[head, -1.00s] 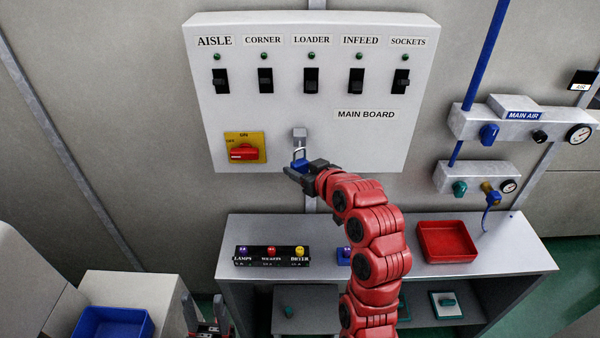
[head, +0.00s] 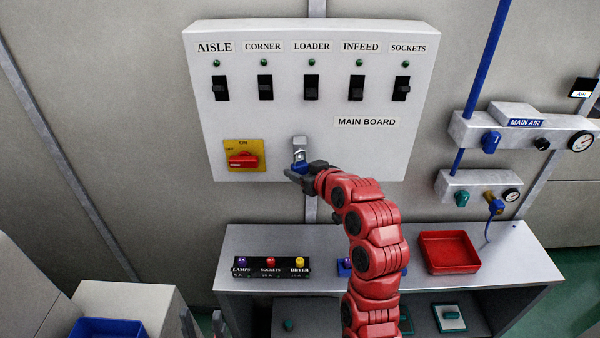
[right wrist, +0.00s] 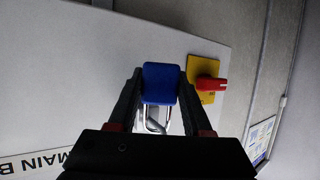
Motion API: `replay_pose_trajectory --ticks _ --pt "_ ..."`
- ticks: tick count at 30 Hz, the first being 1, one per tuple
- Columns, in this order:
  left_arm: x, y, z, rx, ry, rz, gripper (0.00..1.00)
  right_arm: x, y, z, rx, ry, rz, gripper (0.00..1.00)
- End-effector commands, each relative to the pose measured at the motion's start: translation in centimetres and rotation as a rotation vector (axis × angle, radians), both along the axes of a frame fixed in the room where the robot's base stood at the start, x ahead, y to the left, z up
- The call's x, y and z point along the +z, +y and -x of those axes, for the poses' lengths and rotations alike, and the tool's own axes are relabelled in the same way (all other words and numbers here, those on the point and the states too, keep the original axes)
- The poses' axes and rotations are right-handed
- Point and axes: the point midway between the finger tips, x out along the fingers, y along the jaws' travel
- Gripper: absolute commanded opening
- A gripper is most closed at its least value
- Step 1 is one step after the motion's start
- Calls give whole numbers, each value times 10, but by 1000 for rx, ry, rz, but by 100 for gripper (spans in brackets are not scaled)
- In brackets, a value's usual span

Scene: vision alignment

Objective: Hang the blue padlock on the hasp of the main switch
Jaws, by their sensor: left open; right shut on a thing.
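The blue padlock (head: 301,167) is at the lower edge of the main board, shackle up, right at the grey hasp (head: 300,142) beside the main switch. My right gripper (head: 294,173) is shut on its body. The right wrist view shows the blue body (right wrist: 160,84) between both fingers, with the steel shackle (right wrist: 144,117) below it. I cannot tell whether the shackle passes through the hasp. The main switch (head: 243,161) has a red handle on a yellow plate, lying level, toward OFF. My left gripper (head: 203,328) is open and empty at the bottom edge, partly cut off.
Several black breakers (head: 312,88) line the board above. A blue bin (head: 108,329) stands lower left. Air pipes and valves (head: 490,141) are at the right.

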Motion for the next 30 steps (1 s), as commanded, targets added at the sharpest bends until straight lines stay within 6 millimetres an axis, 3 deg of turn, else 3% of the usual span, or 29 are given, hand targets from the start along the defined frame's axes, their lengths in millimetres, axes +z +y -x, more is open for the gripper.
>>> replay_pose_trajectory --ticks 14,15,19,20,30 --pt "0 0 0 0 0 0 50 0 0 0 0 -1 -1 0" --pt "0 0 0 0 0 0 50 0 0 0 0 -1 -1 57" --pt "0 0 0 0 0 0 50 0 0 0 0 -1 -1 80" --pt "0 0 0 0 0 0 50 0 0 0 0 -1 -1 84" --pt "0 0 0 0 0 0 50 1 -1 2 0 -1 -1 84"
